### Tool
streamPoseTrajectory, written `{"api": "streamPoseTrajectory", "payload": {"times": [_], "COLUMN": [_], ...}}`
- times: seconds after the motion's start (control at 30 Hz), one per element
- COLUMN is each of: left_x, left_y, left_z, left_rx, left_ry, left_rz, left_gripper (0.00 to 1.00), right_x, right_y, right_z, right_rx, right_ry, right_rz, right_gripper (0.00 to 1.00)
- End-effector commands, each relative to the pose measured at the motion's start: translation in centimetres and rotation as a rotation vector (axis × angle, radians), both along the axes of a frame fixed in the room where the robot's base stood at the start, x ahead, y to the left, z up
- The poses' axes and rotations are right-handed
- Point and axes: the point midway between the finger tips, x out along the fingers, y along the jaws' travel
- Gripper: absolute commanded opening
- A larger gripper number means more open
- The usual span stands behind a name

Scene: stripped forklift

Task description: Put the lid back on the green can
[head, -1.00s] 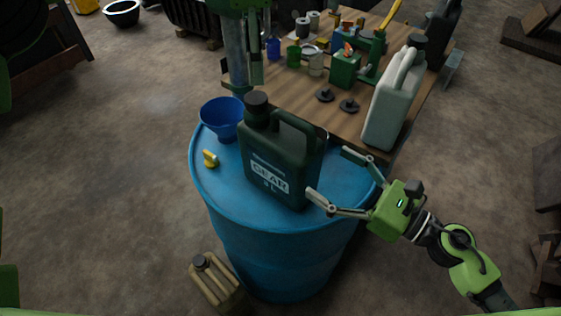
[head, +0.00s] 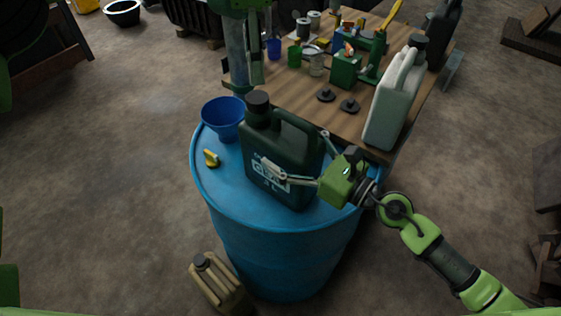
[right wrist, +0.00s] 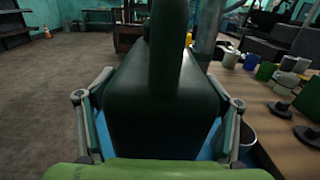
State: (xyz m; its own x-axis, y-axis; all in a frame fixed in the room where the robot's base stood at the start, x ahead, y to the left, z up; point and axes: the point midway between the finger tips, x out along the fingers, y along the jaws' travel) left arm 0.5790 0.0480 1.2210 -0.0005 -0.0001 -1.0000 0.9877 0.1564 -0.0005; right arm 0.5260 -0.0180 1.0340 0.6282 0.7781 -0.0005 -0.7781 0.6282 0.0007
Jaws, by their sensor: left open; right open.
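The dark green can (head: 285,140) with a gear oil label stands upright on the blue barrel (head: 225,195). Its neck at upper left is topped by a black round cap (head: 257,102). Two loose black knobbed discs (head: 349,105) lie on the wooden table; I cannot tell whether either is a lid. My right gripper (head: 297,155) is open around the can's lower body, one finger before the label and one behind. In the right wrist view the can (right wrist: 160,100) stands between the spread fingers. My left gripper is not visible; only green pieces show at the left edge.
A blue funnel (head: 223,115) and a yellow fitting (head: 211,158) are left of the can on the barrel. A pale jug (head: 393,108) stands at the table's near right. A tan jerrycan (head: 218,283) is on the floor. Small cans and tools crowd the table's back.

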Motion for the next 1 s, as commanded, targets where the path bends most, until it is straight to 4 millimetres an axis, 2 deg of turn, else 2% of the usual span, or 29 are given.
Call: {"api": "streamPoseTrajectory", "payload": {"times": [0.13, 0.3, 0.37, 0.4, 0.57, 0.67, 1.0], "left_x": [0.0, 0.0, 0.0, 0.0, -0.01, -0.02, -0.06], "left_y": [0.0, 0.0, 0.0, 0.0, -0.01, -0.01, -0.1], "left_z": [0.0, 0.0, 0.0, 0.0, -0.02, -0.06, -0.08], "left_rx": [0.0, 0.0, 0.0, 0.0, 0.0, 0.001, 0.002], "left_ry": [0.0, 0.0, 0.0, 0.0, 0.001, 0.001, 0.002], "left_rz": [0.0, 0.0, 0.0, 0.0, 0.039, 0.138, 0.788], "left_gripper": [0.51, 0.51, 0.51, 0.51, 0.51, 0.51, 0.51], "right_x": [-0.01, -0.02, -0.01, -0.01, -0.01, -0.01, 0.0], "right_y": [-0.01, -0.02, -0.03, -0.03, -0.03, -0.03, -0.03], "right_z": [0.01, 0.02, 0.02, 0.02, 0.04, 0.04, 0.08], "right_rx": [0.0, 0.0, 0.0, 0.0, 0.001, 0.001, 0.002], "right_ry": [0.0, 0.0, 0.0, 0.0, -0.001, -0.001, -0.001], "right_rz": [0.0, 0.0, 0.0, 0.0, 0.0, 0.0, -0.001], "right_gripper": [0.81, 0.37, 0.34, 0.12, 0.12, 0.12, 0.12]}}
